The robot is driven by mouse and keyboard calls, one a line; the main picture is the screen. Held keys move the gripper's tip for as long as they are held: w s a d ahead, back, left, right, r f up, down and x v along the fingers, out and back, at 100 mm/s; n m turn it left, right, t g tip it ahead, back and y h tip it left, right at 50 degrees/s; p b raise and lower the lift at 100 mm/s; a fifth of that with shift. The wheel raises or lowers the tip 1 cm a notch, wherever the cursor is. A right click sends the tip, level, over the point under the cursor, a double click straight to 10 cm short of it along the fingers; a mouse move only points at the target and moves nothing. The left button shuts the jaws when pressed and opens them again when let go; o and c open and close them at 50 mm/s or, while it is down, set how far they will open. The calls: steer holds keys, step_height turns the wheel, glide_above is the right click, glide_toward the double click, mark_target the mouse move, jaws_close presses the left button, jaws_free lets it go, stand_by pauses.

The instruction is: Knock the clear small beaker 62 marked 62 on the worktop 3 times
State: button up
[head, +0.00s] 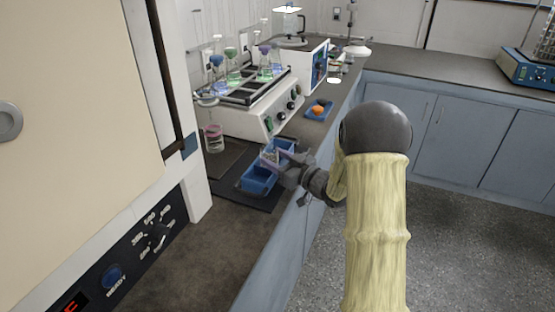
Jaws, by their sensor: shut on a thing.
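My gripper (280,163), dark grey, reaches in from the right over the worktop (186,234). It is shut on a small clear thing (270,156), which looks like the small beaker. It is held over or just at the blue bins; I cannot tell whether it touches anything below. Its mark is too small to read, and my fingers hide part of it.
A blue bin (259,181) sits on a dark mat (268,203). A clear vessel with a pink band (213,137) stands left. Behind is a white shaker (243,119) with flasks. A blue tray with an orange thing (318,110) lies beyond. The front worktop is clear.

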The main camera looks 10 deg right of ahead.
mark_target(277, 150)
steer(key=shift+s+f, duration=0.15)
steer(key=shift+f, duration=0.45)
step_height(277, 150, up, 4)
steer(key=p, duration=0.3)
steer(key=shift+r, duration=0.2)
